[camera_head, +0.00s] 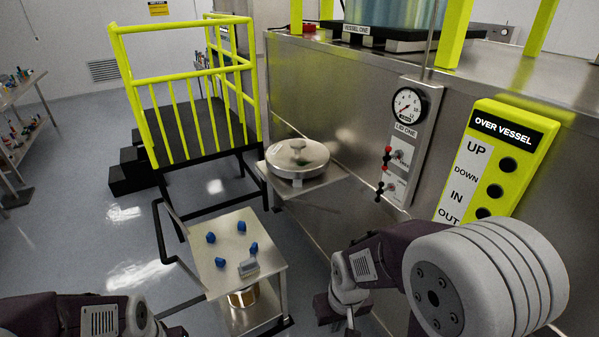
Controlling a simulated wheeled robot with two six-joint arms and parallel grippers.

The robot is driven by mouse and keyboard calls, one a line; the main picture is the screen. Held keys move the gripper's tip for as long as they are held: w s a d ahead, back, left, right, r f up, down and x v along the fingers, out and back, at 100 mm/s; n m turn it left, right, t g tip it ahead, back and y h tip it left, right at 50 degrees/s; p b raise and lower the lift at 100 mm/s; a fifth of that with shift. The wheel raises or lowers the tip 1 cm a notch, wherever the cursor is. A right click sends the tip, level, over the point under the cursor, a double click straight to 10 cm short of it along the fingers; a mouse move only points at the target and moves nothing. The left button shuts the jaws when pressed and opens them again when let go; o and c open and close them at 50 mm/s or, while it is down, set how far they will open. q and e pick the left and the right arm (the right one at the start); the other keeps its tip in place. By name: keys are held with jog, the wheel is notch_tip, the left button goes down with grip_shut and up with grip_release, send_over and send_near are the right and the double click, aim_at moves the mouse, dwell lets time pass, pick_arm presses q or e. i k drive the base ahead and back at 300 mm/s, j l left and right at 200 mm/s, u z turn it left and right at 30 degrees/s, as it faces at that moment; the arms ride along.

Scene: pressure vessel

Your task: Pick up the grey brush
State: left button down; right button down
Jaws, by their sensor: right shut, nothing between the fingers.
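The grey brush (248,268) appears to be the small grey block lying near the front edge of a small steel cart's top (232,228). Several blue knob-like pieces lie behind and beside it. My right gripper (347,322) is at the bottom, to the right of the cart and apart from the brush. It is shut and empty, and its lower end is cut off by the frame edge. My left arm enters at the bottom left, but its gripper fingers are out of frame.
A round steel lid (297,159) rests on a shelf behind the cart. A yellow-railed platform (187,120) stands behind left. A steel cabinet with a gauge (407,105) and a yellow OVER VESSEL panel (497,160) closes off the right. Open floor (100,235) lies left.

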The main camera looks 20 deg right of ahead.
aim_at(249, 267)
jog(key=i+l, duration=0.15)
jog(key=i, duration=0.3)
jog(key=i+l, duration=0.15)
jog(key=i, duration=0.35)
jog(key=i+l, duration=0.15)
jog(key=i, duration=0.3)
